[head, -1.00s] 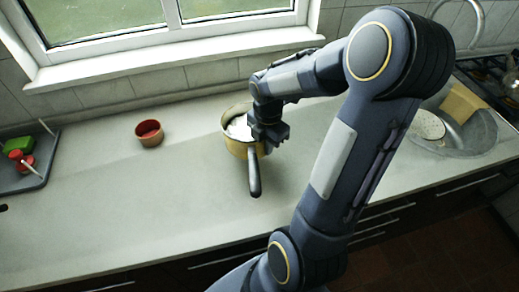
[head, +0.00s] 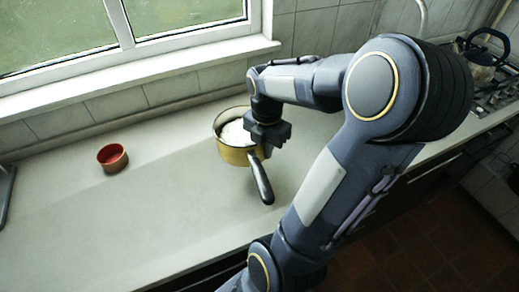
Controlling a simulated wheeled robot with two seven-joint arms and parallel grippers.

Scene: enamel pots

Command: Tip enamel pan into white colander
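The enamel pan (head: 231,155) is yellow with a black handle (head: 262,182) pointing toward the front. It stands upright on the counter and holds something white (head: 236,133). My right gripper (head: 266,146) is at the pan's right rim, by the root of the handle. Its fingers point down and are partly hidden, so I cannot tell if they are closed on the pan. The white colander is not visible now; my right arm covers much of the right side. My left gripper is not in view.
A small red bowl (head: 112,158) stands on the counter (head: 120,215) left of the pan. A dark tray edge (head: 6,192) shows at the far left. A kettle (head: 482,62) stands on the hob at the far right. The counter between bowl and pan is clear.

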